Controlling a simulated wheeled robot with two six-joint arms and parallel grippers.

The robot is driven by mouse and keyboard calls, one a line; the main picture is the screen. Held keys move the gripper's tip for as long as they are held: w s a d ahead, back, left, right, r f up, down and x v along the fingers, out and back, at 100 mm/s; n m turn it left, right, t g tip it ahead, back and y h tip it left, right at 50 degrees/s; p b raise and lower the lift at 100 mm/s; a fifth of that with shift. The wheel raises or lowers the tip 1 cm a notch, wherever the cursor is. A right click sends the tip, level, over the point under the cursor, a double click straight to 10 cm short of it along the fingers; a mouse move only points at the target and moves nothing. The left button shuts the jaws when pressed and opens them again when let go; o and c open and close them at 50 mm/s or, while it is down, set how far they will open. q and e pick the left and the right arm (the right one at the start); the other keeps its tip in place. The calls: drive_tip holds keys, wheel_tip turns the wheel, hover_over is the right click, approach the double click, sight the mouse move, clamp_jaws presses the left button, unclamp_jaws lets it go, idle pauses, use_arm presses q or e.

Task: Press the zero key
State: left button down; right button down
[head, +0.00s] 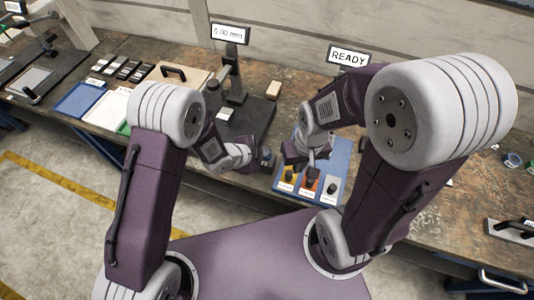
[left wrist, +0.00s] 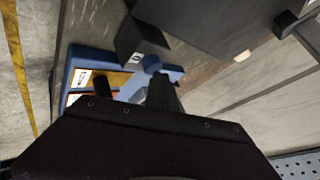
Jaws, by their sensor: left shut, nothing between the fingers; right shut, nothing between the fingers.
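The gauge stand (head: 236,88) rises from a dark base (head: 247,118) on the bench, with a white display (head: 230,33) at its top whose first digit is hard to read. My left gripper (head: 265,160) is shut and empty beside the base's front right. In the left wrist view, its dark fingers (left wrist: 162,92) are beside a dark block (left wrist: 142,40) with a small white marking. My right gripper (head: 312,158) is shut and empty above the blue tray.
The blue tray (head: 339,160) holds coloured, labelled slots with dark knobs. A READY display (head: 348,56) stands behind my right arm. Left lie a wooden box (head: 176,78), small dark blocks (head: 128,70) and a blue mat (head: 78,98). A small wooden block (head: 273,90) is right of the stand.

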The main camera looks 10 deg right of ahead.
use_arm(q)
drive_tip(key=shift+r+p, duration=0.4)
drive_tip(key=shift+r, duration=0.35)
drive_tip(key=shift+r, duration=0.1)
wheel_tip(320, 180, up, 5)
drive_tip(key=p, duration=0.4)
idle(0.4)
